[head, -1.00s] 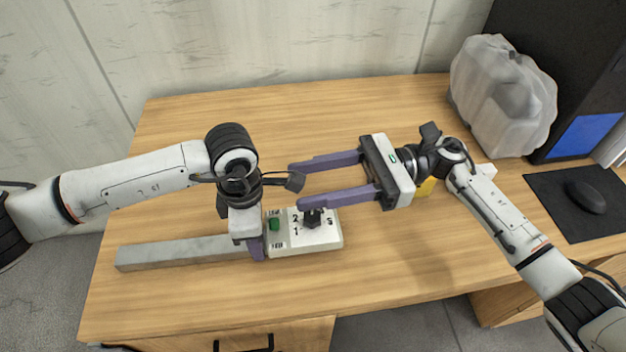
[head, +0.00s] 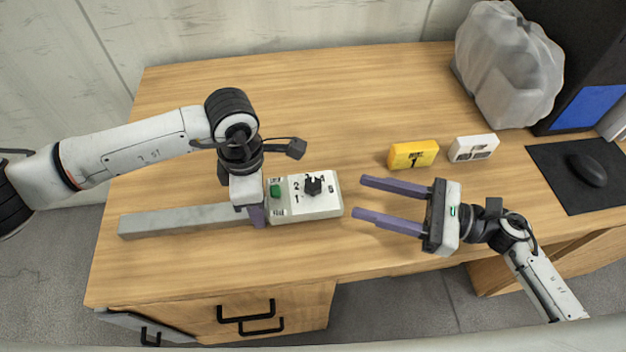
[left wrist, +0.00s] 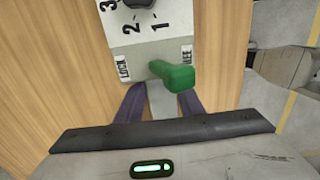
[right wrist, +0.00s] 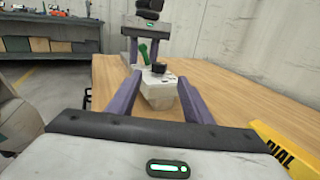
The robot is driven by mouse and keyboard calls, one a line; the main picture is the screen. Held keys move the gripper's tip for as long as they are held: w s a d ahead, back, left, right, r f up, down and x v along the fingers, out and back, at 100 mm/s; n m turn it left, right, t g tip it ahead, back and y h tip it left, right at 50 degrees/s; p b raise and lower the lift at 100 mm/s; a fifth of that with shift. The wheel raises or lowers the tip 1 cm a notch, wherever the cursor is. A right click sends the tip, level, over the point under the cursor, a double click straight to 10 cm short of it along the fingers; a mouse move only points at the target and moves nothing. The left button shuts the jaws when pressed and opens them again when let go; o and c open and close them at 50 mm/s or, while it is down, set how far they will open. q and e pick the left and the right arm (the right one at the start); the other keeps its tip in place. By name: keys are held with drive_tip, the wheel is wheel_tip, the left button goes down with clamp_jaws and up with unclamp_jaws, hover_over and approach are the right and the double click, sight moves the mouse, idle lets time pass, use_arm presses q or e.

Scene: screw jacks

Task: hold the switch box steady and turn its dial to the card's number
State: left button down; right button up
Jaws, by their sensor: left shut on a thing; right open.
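The switch box (head: 304,207) lies on the desk, pale grey with a black dial (head: 313,185) ringed by numbers. I cannot read where the dial points. A green lever (head: 276,191) stands at its left end; in the left wrist view the lever (left wrist: 176,76) sits between LOCK and a partly covered label. My left gripper (head: 258,218) is shut on a narrow grey bar (head: 180,220) at the box's left end. My right gripper (head: 360,197) is open and empty, just right of the box, fingers pointing at it. The yellow card (head: 413,154) seems to show 1.
A white block (head: 474,148) stands right of the card. A wrapped grey bundle (head: 508,65), a black computer case (head: 580,75) and a mouse on a pad (head: 560,190) are at the right. The desk behind the box is clear.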

sight(313, 183)
drive_tip(key=x, duration=1.1)
drive_tip(key=shift+a, duration=0.2)
drive_tip(key=c, duration=1.1)
drive_tip(key=shift+o, duration=0.2)
